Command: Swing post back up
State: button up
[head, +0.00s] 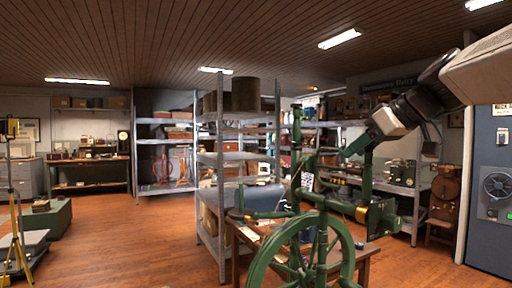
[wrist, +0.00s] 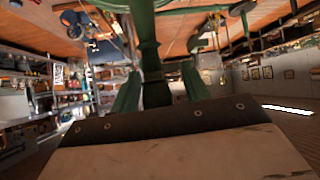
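A green machine with a large spoked wheel (head: 300,255) stands at the front centre in the head view. A thin green post (head: 297,155) rises upright above its frame. Another upright green member (head: 367,175) stands to its right, above a green and brass end piece (head: 381,217). My arm comes in from the upper right, and its end, with my gripper (head: 372,136), is by the top of that right member. The fingertips are not clear there. In the wrist view a green post (wrist: 147,40) runs down the middle, between two slanted green parts. I cannot tell whether the gripper touches it.
A wooden table (head: 357,257) stands close behind the wheel. Metal shelving (head: 207,160) stands behind it, and a blue-grey cabinet (head: 492,180) is at the right edge. A yellow tripod (head: 14,225) is at the far left. The wooden floor (head: 130,245) at left centre is clear.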

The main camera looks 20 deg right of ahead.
jog(key=v, duration=0.7)
jog(key=shift+s+r, duration=0.25)
jog(key=shift+s, duration=0.05)
jog(key=shift+d, duration=0.1)
dwell(0.4)
